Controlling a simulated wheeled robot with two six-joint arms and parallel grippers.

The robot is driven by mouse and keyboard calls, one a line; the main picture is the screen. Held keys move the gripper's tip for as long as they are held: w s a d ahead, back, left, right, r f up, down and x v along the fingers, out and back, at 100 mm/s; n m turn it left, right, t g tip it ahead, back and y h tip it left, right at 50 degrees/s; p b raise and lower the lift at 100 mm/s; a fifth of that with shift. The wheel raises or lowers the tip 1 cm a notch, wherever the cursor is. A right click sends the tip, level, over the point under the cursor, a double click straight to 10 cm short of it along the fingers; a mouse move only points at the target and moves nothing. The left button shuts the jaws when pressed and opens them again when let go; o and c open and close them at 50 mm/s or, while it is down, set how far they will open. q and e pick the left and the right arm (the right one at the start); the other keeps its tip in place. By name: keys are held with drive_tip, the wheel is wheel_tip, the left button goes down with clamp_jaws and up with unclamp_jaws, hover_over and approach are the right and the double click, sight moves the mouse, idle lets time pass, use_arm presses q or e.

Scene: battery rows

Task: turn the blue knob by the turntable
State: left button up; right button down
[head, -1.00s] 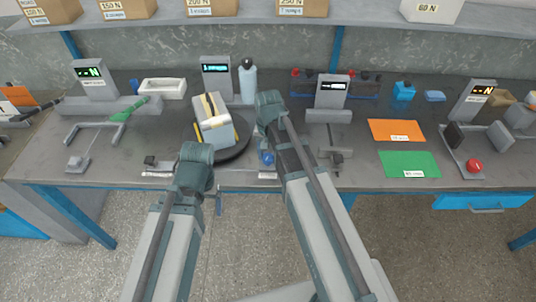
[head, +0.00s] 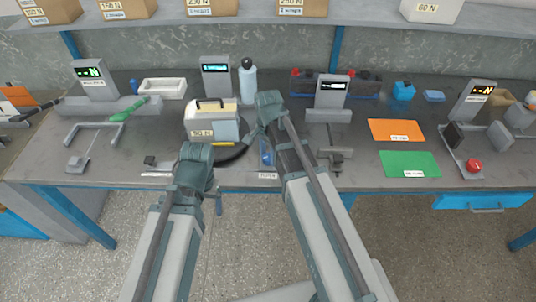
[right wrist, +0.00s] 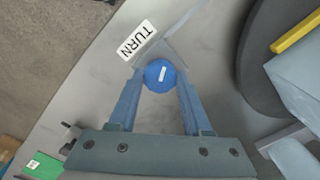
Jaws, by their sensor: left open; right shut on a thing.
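The blue knob (right wrist: 159,76) shows in the right wrist view beside a white TURN label (right wrist: 135,39). My right gripper (right wrist: 158,84) is shut on the knob, one finger on each side. In the head view its blue fingers (head: 266,153) are at the table's front edge, right of the turntable, and hide most of the knob. The dark round turntable (head: 234,155) carries a pale grey box (head: 226,130) with a weight label facing me and a handle on top. My left gripper (head: 218,203) is open, mostly hidden by my arm, below the front edge.
A small display stand (head: 216,75) and a pale bottle (head: 248,82) stand behind the turntable. A vise-like fixture (head: 335,157) is right of my right arm. Orange (head: 396,130) and green (head: 408,164) mats lie further right.

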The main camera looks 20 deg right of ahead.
sight(268, 156)
idle(0.5)
drive_tip(key=shift+c, duration=1.7)
unclamp_jaws()
drive_tip(key=shift+r, duration=0.15)
wheel_tip(268, 156, up, 14)
drive_tip(key=p, duration=1.3)
drive_tip(key=shift+f+p, duration=0.25)
drive_tip(key=shift+p, duration=0.15)
drive_tip(key=s+a+n+h, duration=0.1)
drive_tip(key=s+a+n, duration=0.9)
drive_tip(key=s+n, duration=0.4)
drive_tip(key=n, duration=0.2)
drive_tip(key=shift+s+a+n, duration=0.2)
drive_tip(key=shift+a+n, duration=0.05)
drive_tip(key=shift+n, duration=0.05)
